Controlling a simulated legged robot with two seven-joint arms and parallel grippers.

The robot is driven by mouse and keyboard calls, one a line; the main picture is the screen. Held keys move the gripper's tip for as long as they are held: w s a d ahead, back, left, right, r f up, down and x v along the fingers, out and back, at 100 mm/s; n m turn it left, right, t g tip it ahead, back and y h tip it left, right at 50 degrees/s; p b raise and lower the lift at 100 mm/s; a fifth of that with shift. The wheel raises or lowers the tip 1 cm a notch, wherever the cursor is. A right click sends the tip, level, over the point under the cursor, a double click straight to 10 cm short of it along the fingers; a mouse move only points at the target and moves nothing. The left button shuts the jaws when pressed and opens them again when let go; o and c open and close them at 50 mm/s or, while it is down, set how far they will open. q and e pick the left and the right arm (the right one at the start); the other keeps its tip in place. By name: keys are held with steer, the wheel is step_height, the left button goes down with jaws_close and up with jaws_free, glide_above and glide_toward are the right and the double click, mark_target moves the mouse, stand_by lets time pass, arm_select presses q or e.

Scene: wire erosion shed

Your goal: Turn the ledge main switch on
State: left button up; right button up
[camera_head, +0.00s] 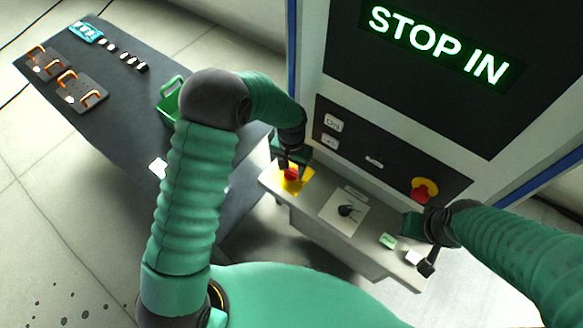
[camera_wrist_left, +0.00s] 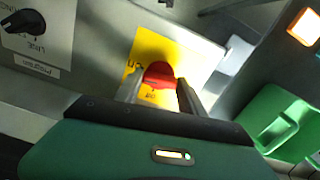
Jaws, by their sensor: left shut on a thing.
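The ledge main switch is a red rotary handle (camera_head: 291,175) on a yellow plate at the left end of the grey ledge (camera_head: 313,222). In the left wrist view the red handle (camera_wrist_left: 158,73) sits between the two fingers of my left gripper (camera_wrist_left: 162,92), which is shut on it. The lettering on the yellow plate (camera_wrist_left: 148,47) is partly hidden and too blurred to read. In the head view my left gripper (camera_head: 292,164) reaches the switch from above. My right gripper (camera_head: 424,250) is near the right end of the ledge, its fingers unclear.
A black rotary knob (camera_head: 347,211) is mid-ledge, with green (camera_head: 388,241) and white (camera_head: 413,257) buttons to its right. A red emergency stop (camera_head: 424,187) is on the panel above. The display reads "STOP IN" (camera_head: 440,48). A dark table (camera_head: 113,115) holds a green basket (camera_head: 170,101).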

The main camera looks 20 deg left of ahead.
mark_target(292, 169)
arm_select(q)
steer(key=shift+w+r+m, duration=0.2)
steer(key=shift+w+m, duration=0.1)
steer(key=shift+m, duration=0.7)
steer(key=o, duration=1.1)
steer(key=shift+o, duration=1.3)
steer(key=shift+s+f, duration=0.1)
steer(key=shift+f, duration=0.05)
step_height(292, 169, up, 17)
steer(key=b, duration=0.3)
steer(key=shift+f, duration=0.15)
steer(key=shift+b, duration=0.3)
